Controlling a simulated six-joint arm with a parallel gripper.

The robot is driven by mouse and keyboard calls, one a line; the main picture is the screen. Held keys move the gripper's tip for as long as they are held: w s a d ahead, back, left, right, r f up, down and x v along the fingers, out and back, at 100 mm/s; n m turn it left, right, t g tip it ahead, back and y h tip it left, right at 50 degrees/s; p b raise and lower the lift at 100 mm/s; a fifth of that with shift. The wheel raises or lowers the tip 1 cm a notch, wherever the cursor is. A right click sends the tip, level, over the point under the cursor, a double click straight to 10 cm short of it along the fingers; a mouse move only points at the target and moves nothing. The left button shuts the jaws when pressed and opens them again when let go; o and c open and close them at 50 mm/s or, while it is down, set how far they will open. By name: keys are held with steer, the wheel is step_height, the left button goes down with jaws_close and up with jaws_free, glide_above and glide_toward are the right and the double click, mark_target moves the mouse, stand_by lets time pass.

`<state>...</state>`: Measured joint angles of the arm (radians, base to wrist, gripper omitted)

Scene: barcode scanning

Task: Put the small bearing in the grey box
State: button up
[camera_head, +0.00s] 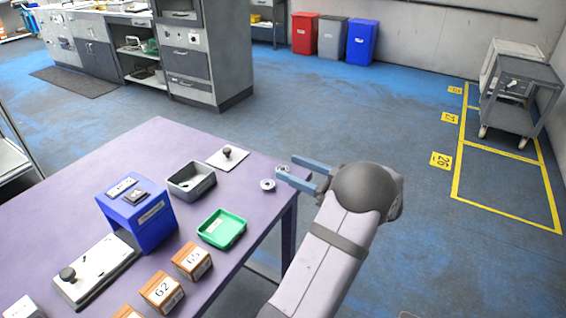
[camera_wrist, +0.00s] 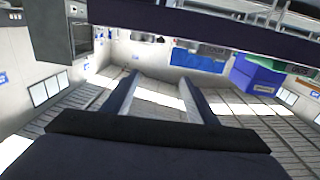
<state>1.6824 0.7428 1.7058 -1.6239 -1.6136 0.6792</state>
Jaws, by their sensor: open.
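Two small pale ring-shaped bearings lie on the purple table near its right corner. One bearing (camera_head: 267,185) is nearer the camera, and the other bearing (camera_head: 281,169) is beside my fingertips. I cannot tell surely which is smaller. The grey box (camera_head: 206,186), an open dark-grey tray, stands to their left on the table. My gripper (camera_head: 286,167) is open at the table's right edge, its two blue fingers pointing left toward the bearings. In the wrist view my gripper (camera_wrist: 161,76) shows spread fingers with nothing held between them; no bearing is seen there.
A green tray (camera_head: 222,229), a blue box (camera_head: 152,228) and numbered wooden blocks (camera_head: 192,261) stand on the purple table (camera_head: 110,165). A white plate with a black knob (camera_head: 228,157) lies behind the grey box.

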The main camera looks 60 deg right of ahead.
steer(key=w+a+r+n+t+y+p, duration=0.1)
steer(key=w+a+r+n+y+p, duration=0.15)
steer(key=w+r+p, duration=0.75)
steer(key=w+a+r+n+y+p, duration=0.1)
steer(key=w+a+r+p, duration=0.55)
steer(key=r, duration=0.85)
steer(key=w+d+r+m+g+h+p, duration=0.1)
steer(key=w+d+r+m+h, duration=0.1)
steer(key=d+m+h, duration=0.3)
steer(key=w+d+r+m+h+p, duration=0.1)
steer(key=w+d+r+m+h, duration=0.15)
steer(key=d+h, duration=0.4)
steer(key=s+d+f+m+g+h, duration=0.3)
steer(key=s+d+f+m+g, duration=0.5)
steer(key=s+d+f+g, duration=0.3)
steer(key=s+a+f+g+y, duration=0.2)
steer(key=s+a+f+y, duration=0.1)
steer(key=a+f, duration=0.3)
steer(key=s+a+f+n+g+y, duration=0.1)
steer(key=s+a+f+g+y, duration=0.1)
steer(key=a+f+y, duration=0.3)
step_height(320, 180, down, 4)
steer(key=shift+s+a+r+n+b, duration=0.1)
steer(key=shift+s+a+n+b, duration=0.2)
steer(key=shift+s+a, duration=0.45)
